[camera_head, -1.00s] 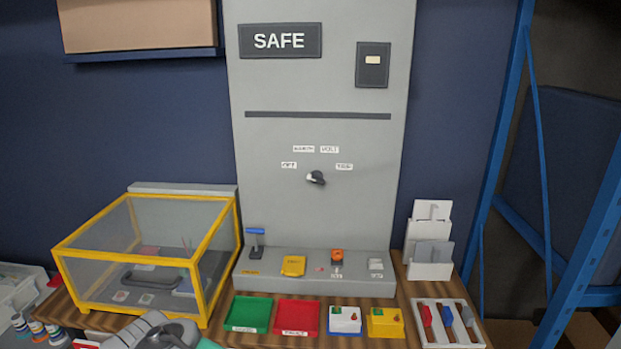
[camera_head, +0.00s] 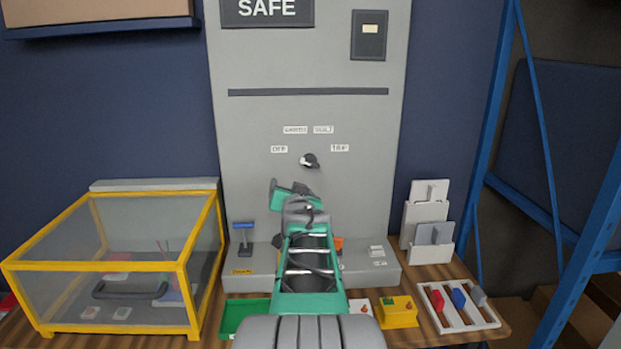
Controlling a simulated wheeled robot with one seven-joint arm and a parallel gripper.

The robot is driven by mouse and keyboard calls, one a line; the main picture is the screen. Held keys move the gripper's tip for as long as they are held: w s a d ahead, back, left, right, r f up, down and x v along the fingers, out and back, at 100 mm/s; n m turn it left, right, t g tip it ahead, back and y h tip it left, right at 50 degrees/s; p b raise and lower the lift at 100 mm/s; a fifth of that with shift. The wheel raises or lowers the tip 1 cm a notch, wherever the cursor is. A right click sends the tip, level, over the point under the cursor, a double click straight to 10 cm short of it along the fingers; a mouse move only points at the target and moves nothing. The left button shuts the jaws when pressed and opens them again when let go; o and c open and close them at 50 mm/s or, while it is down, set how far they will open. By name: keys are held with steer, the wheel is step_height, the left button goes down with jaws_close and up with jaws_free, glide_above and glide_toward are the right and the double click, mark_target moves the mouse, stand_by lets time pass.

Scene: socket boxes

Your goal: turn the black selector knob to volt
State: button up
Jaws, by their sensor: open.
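The black selector knob (camera_head: 310,161) is on the grey upright panel (camera_head: 350,195). It has a pale mark on its left side, but its exact setting is too small to tell. Small white labels arch above it: OFF (camera_head: 279,149), one that seems to read EARTH (camera_head: 295,130), VOLT (camera_head: 323,130), and one on the right (camera_head: 340,148) that is hard to read. My gripper (camera_head: 287,188), green and grey, is open and empty in front of the panel, below and left of the knob. It appears apart from the knob.
A yellow-framed clear box (camera_head: 120,265) stands at left. A blue-topped lever (camera_head: 243,235) is on the panel's ledge. A green tray (camera_head: 240,318), a yellow box (camera_head: 397,312) and a white rack (camera_head: 460,305) lie in front. My arm hides the middle of the ledge.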

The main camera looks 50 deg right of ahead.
mark_target(311, 165)
steer(key=s+d+r+m+h, duration=0.2)
steer(key=s+d+r, duration=0.1)
steer(key=d, duration=0.3)
steer(key=shift+n, duration=0.3)
steer(key=p+x, duration=0.1)
steer(key=x, duration=0.2)
steer(key=p+x, duration=0.1)
steer(key=x, duration=0.3)
steer(key=shift+w+a+r, duration=0.15)
steer(key=shift+w+r, duration=0.1)
steer(key=shift+w, duration=0.1)
steer(key=c, duration=1.4)
